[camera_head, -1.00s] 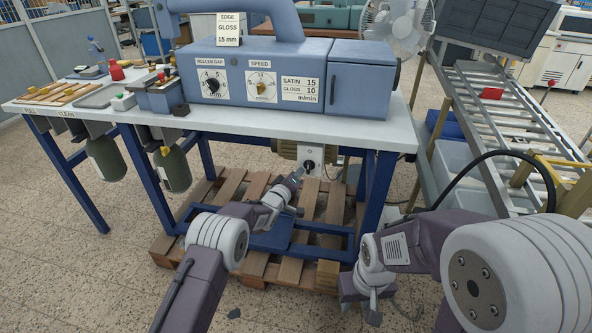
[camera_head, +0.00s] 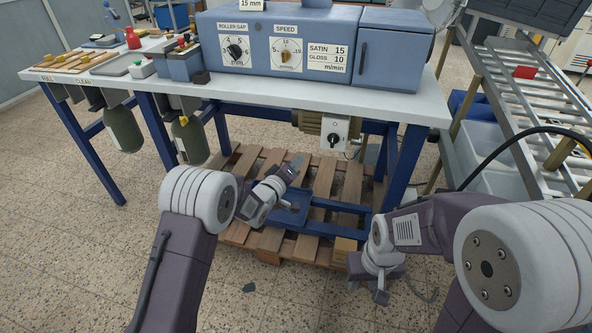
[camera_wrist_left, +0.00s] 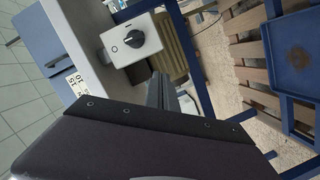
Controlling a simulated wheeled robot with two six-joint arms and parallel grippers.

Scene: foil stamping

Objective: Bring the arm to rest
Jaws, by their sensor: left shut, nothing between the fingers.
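My left gripper (camera_head: 294,166) is shut and empty, in front of and below the blue-framed table. It stands apart from a white switch box (camera_head: 336,133) with a black knob, fixed under the tabletop beside a motor (camera_head: 308,121). In the left wrist view the shut fingers (camera_wrist_left: 161,92) show just below the switch box (camera_wrist_left: 132,41), whose black knob (camera_wrist_left: 135,39) faces the camera. My right gripper (camera_head: 372,287) hangs low at the right, pointing down over the floor and holding nothing visible. Its finger gap is not clear.
The blue machine (camera_head: 285,45) with two dials stands on the white tabletop (camera_head: 300,96). Below are a wooden pallet (camera_head: 262,219), a blue tray (camera_wrist_left: 297,62) and table legs. A roller conveyor (camera_head: 530,100) stands at the right. Open floor lies left.

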